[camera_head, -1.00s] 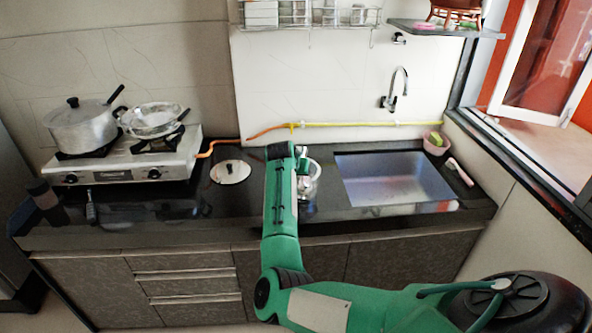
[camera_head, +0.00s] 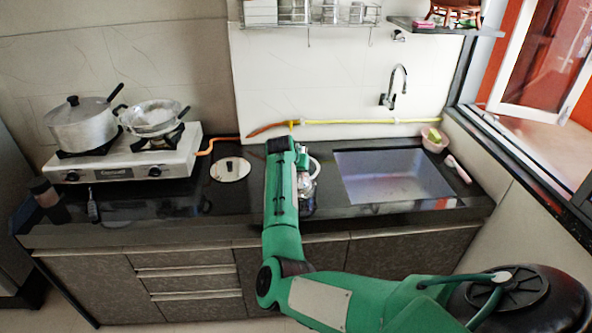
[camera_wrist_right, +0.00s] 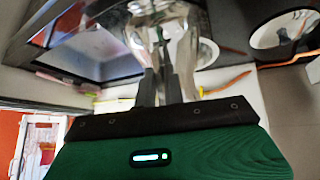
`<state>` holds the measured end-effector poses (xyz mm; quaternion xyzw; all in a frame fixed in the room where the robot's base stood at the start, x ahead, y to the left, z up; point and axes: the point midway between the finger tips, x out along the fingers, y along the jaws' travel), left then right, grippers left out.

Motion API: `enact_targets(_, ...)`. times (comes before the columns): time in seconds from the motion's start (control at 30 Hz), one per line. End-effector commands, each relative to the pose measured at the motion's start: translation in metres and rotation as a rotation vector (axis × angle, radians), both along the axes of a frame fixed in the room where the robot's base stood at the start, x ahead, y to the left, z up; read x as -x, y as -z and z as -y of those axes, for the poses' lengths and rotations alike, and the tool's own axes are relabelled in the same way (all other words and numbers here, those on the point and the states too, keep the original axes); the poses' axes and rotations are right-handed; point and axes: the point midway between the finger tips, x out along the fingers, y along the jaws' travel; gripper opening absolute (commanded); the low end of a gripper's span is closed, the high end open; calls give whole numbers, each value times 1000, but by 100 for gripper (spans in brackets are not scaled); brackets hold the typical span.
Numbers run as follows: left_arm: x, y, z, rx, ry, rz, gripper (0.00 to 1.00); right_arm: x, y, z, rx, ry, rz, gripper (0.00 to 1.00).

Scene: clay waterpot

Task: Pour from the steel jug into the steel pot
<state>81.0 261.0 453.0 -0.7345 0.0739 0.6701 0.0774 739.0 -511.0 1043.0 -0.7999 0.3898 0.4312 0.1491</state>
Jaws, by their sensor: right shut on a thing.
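The steel jug (camera_head: 307,187) is on or just above the counter, partly hidden behind my right forearm in the head view. It also shows close up in the right wrist view (camera_wrist_right: 188,42), shiny, between and beyond the fingers. My right gripper (camera_wrist_right: 160,78) is shut on it. In the head view, my right gripper (camera_head: 302,160) is mostly hidden by the arm. A lidded steel pot (camera_head: 82,130) sits on the left burner, and an open steel pan (camera_head: 150,120) sits on the right burner. My left gripper is not in view.
The white stove (camera_head: 120,166) stands at the counter's left. A round white disc (camera_head: 230,170) lies between stove and jug. The sink (camera_head: 392,178) is to the right, under a tap (camera_head: 398,85). A pink bowl (camera_head: 434,140) stands at the back right. An orange and yellow hose (camera_head: 340,123) runs along the wall.

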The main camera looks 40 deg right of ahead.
Motion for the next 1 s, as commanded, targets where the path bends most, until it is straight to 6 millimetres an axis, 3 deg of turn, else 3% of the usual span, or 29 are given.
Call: enact_targets(1.0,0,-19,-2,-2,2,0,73,-6,-10,5,-72,0,-94,0)
